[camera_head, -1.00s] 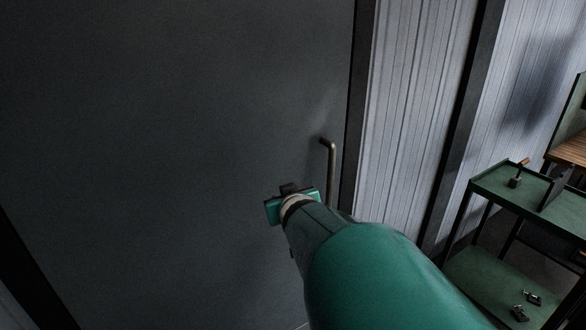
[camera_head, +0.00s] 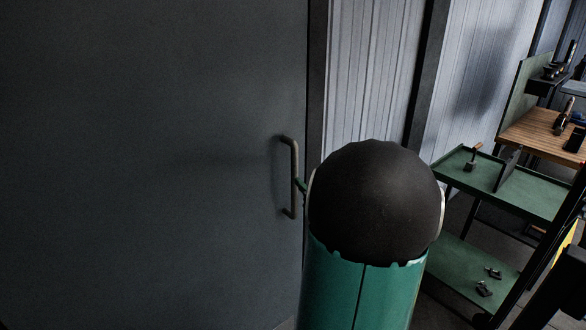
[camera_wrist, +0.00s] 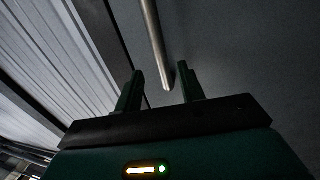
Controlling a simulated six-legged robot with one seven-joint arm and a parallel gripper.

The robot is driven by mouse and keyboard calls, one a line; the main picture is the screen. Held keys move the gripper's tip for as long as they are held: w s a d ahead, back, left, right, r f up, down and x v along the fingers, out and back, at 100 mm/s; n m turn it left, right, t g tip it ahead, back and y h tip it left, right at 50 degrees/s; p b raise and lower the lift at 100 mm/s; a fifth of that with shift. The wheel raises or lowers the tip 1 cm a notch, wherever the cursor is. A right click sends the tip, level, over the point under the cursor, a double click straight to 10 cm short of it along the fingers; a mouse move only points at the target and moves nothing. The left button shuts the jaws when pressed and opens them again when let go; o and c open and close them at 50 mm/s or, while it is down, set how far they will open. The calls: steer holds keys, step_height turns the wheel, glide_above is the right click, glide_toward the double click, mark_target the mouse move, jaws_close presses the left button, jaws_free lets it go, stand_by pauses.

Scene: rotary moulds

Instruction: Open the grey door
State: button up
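The grey door (camera_head: 150,160) fills the left and middle of the head view and looks closed against its dark frame. Its upright metal bar handle (camera_head: 295,165) is near the door's right edge. In the wrist view the handle (camera_wrist: 153,35) comes down from the top, and its lower end lies between the two fingers of my gripper (camera_wrist: 160,69). The fingers are apart, with a gap visible on both sides of the bar. In the head view my arm hides most of the gripper; only a small green part shows beside the handle.
A dark door frame post (camera_head: 316,80) and a pale corrugated wall (camera_head: 370,70) are right of the door. A green two-shelf cart (camera_head: 530,195) stands at the right, with a wooden-topped bench (camera_head: 530,128) with tools behind it. The floor before the door is mostly out of view.

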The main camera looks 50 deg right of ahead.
mark_target(296, 170)
steer(key=x, duration=0.8)
steer(key=shift+w+d, duration=0.1)
steer(key=shift+w, duration=0.15)
steer(key=shift+c, duration=0.5)
jaws_close()
